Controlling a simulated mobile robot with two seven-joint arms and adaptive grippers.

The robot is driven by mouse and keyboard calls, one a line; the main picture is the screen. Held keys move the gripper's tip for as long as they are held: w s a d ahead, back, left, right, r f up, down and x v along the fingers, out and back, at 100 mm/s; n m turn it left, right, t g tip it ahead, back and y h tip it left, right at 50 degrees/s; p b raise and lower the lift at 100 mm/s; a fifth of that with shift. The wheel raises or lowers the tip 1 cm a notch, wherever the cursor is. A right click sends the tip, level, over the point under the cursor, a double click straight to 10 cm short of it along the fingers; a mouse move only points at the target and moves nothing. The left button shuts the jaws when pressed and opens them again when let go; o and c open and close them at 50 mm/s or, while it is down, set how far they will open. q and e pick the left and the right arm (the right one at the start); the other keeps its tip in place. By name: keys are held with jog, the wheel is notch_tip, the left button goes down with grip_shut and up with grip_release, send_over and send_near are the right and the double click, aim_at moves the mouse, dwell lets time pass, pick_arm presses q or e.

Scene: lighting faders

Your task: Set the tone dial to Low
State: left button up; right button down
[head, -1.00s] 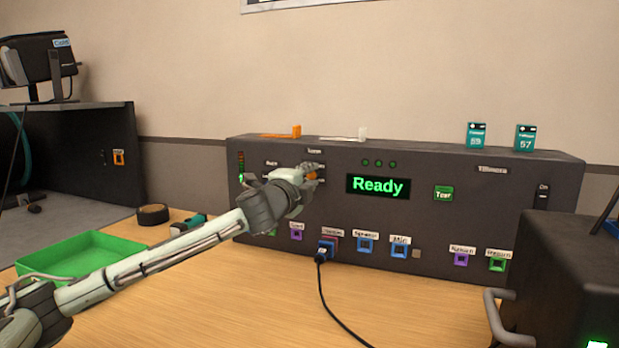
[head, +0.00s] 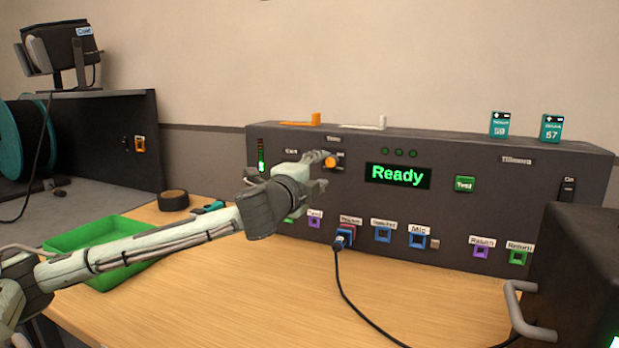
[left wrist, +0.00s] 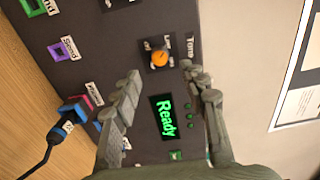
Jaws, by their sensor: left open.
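The tone dial is an orange knob (head: 330,161) on the front of the dark console, under a small label. In the left wrist view the orange knob (left wrist: 159,59) sits on a dark plate below the word Tone, with small labels around it. I cannot tell which label it points to. My left gripper (head: 323,171) is at the console front by the knob. In the left wrist view its open fingers (left wrist: 160,75) stand on either side of the knob's line, with nothing between them; contact with the knob is not clear. My right gripper is not in view.
The console (head: 470,210) has a green Ready display (head: 397,175), a green Test button (head: 465,184) and a row of coloured sockets. A black cable (head: 345,275) hangs from one socket. A green tray (head: 95,240) lies left. A dark box (head: 580,270) stands right.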

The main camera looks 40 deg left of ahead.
pick_arm(q)
jog(key=shift+v, duration=3)
jog(key=shift+w, duration=0.1)
